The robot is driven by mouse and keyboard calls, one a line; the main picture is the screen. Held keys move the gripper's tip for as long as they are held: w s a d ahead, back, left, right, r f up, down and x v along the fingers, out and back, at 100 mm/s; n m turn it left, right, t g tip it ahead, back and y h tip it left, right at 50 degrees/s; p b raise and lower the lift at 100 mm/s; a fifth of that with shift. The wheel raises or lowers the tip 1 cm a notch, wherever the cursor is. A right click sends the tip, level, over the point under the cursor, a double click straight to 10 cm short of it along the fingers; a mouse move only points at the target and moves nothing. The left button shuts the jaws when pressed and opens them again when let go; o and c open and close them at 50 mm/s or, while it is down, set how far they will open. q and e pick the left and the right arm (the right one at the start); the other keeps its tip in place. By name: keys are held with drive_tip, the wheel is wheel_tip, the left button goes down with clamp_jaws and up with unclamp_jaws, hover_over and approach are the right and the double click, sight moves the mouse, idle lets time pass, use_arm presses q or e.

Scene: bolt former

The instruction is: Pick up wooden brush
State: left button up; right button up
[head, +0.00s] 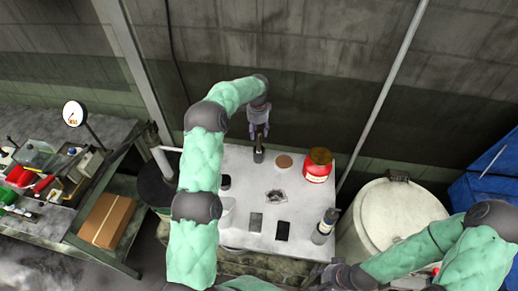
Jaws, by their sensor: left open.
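My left gripper (259,133) is open over the back of the light grey table (240,240), fingers pointing down. Directly below or between its fingertips stands a small dark upright object (258,155); I cannot tell whether they touch. A flat round brown thing (284,161) lies just right of it. No object can be clearly made out as the wooden brush at this size. My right gripper (345,277) is low at the table's front right, partly cut off by the picture's bottom edge, and its fingers are unclear.
A red can (318,166) stands at the back right of the table. A white drum (395,220) stands to the right.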

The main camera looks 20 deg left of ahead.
use_arm(q)
hover_over(259, 151)
drive_tip(key=shift+w+a+f, duration=0.15)
drive_tip(key=shift+w+f, duration=0.05)
drive_tip(key=shift+f, duration=1.2)
drive_tip(key=shift+w+a+f, duration=0.1)
drive_tip(key=shift+w+f, duration=0.1)
drive_tip(key=shift+f, duration=1.2)
clamp_jaws()
